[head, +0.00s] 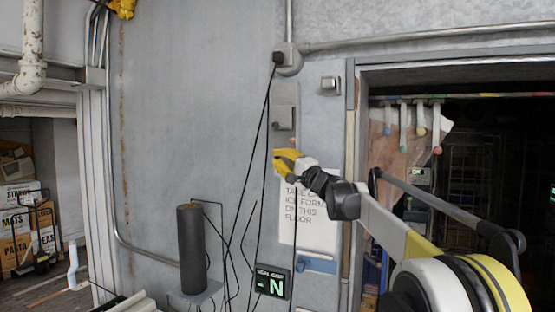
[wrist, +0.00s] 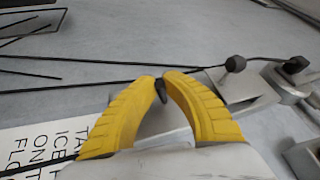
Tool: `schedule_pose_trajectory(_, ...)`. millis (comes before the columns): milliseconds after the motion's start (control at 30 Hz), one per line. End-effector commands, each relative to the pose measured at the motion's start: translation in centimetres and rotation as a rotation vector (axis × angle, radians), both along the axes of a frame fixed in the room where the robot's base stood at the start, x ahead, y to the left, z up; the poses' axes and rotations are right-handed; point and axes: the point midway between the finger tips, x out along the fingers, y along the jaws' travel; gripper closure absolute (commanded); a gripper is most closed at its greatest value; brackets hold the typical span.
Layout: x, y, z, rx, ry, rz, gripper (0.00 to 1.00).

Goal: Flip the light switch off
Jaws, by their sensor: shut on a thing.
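A grey switch plate (head: 286,93) with a raised grey box (head: 283,118) is fixed to the metal wall. The plate also shows behind my fingers in the wrist view (wrist: 255,93). My gripper (head: 287,152), with yellow fingers, is at the lower end of this plate. In the wrist view, the fingertips (wrist: 161,82) close around a small dark piece (wrist: 161,91). It may be the switch lever, but the fingers hide most of it. I cannot tell which way it is set.
Black cables (head: 262,140) hang beside the plate. A paper sign (head: 301,225) is below my gripper, near a lit panel (head: 272,283). A dark cylinder (head: 191,248) stands at left. The dark freezer doorway (head: 470,190) opens at right. A small grey box (head: 330,85) is on the wall.

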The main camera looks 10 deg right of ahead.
Motion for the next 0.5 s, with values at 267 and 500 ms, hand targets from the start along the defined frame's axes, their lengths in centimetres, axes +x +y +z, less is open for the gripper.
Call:
schedule_pose_trajectory(267,0.13,-0.09,-0.40,-0.053,-0.073,0.000,1.00)
schedule_pose_trajectory(500,0.13,-0.09,-0.40,-0.064,-0.088,0.000,1.00)
